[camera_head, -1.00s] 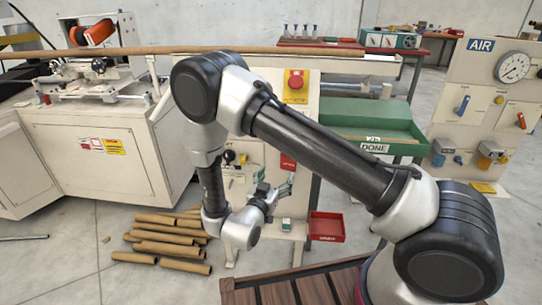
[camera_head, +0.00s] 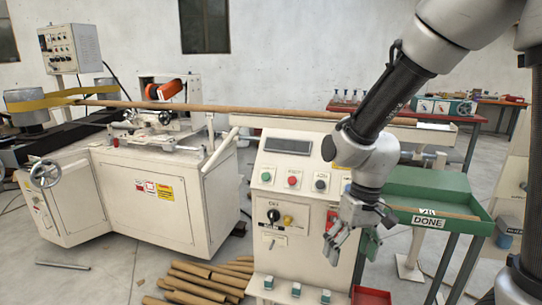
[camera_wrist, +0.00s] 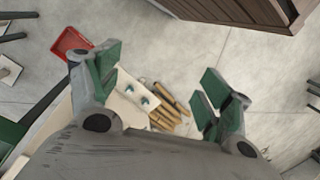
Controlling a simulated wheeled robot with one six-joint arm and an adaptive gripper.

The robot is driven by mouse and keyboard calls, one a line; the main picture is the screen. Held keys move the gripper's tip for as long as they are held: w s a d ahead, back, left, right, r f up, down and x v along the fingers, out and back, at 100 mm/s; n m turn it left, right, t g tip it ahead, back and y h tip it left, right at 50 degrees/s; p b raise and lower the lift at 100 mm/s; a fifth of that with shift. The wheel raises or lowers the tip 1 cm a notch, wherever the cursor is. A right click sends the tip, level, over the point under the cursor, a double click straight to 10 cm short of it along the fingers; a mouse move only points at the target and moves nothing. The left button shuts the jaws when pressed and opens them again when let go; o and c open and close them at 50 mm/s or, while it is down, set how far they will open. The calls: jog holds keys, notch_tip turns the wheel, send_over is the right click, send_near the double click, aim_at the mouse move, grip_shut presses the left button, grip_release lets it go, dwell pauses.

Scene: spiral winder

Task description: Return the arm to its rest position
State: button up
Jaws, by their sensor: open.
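My gripper (camera_head: 352,248) hangs from the arm, fingers pointing down, in front of the right part of the control panel (camera_head: 291,183) in the head view. Its fingers are apart and nothing is between them. In the wrist view my gripper (camera_wrist: 160,92) shows two green-padded fingers spread wide, with the floor and the cardboard tubes (camera_wrist: 168,112) far below. My upper arm links rise to the top right of the head view, and the shoulder is out of view there.
The winder (camera_head: 150,195) stands left with a long tube (camera_head: 225,108) across it. The green DONE tray (camera_head: 440,197) is just right of my arm. Cut tubes (camera_head: 208,278) lie on the floor. A red bin (camera_head: 371,296) sits below my gripper; it also shows in the wrist view (camera_wrist: 72,44).

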jog(key=s+d+r+m+t, duration=0.1)
jog(key=s+d+r+t, duration=0.1)
jog(key=d+r, duration=0.4)
jog(key=s+d+r+m+t+h, duration=0.1)
jog(key=s+d+r+t, duration=0.1)
jog(key=s+d+r, duration=0.2)
jog(key=s+d+r+m+t, duration=0.1)
jog(key=s+d+r, duration=0.2)
jog(key=d+r, duration=0.4)
jog(key=shift+d+r+t, duration=0.35)
jog(key=shift+d+t, duration=0.05)
jog(key=shift+d, duration=0.2)
dwell(1.2)
